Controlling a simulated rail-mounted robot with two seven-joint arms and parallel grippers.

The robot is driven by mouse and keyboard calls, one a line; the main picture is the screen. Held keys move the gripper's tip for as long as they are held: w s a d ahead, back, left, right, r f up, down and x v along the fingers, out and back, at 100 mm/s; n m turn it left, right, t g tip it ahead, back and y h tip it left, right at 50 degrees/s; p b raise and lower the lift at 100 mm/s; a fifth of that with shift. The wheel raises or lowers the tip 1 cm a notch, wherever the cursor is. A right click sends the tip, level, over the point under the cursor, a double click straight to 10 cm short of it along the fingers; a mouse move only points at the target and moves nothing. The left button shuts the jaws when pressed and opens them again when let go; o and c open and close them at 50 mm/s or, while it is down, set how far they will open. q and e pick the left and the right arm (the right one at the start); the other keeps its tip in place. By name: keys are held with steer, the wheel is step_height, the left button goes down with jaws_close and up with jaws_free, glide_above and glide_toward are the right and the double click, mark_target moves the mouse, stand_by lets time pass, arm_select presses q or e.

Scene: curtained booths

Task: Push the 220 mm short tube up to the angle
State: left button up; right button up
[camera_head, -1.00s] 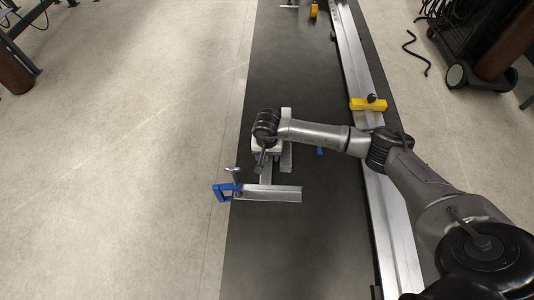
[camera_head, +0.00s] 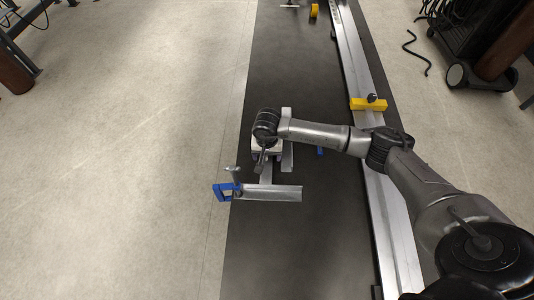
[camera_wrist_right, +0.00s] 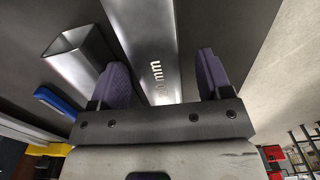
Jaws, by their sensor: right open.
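The short tube (camera_head: 266,174) is a silver bar under my right gripper, pointing toward the angle. The angle (camera_head: 275,194) is a silver piece lying crosswise at the tube's near end. The tube looks close to it, but I cannot tell whether they touch. My right gripper (camera_wrist_right: 158,85) is open, with a purple-padded finger on each side of the tube. The wrist hides the tube's far part in the head view. My left gripper is not in view.
A blue clamp (camera_head: 224,191) sits at the angle's left end. A second silver tube (camera_head: 287,125) lies beside the short tube; its open end (camera_wrist_right: 72,42) shows in the wrist view. A long rail with a yellow block (camera_head: 368,104) runs along the right. Dark table is clear nearer me.

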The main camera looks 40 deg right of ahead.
step_height(320, 180, up, 14)
steer(key=p, duration=0.2)
stand_by(0.4)
steer(key=shift+f, duration=0.1)
stand_by(0.5)
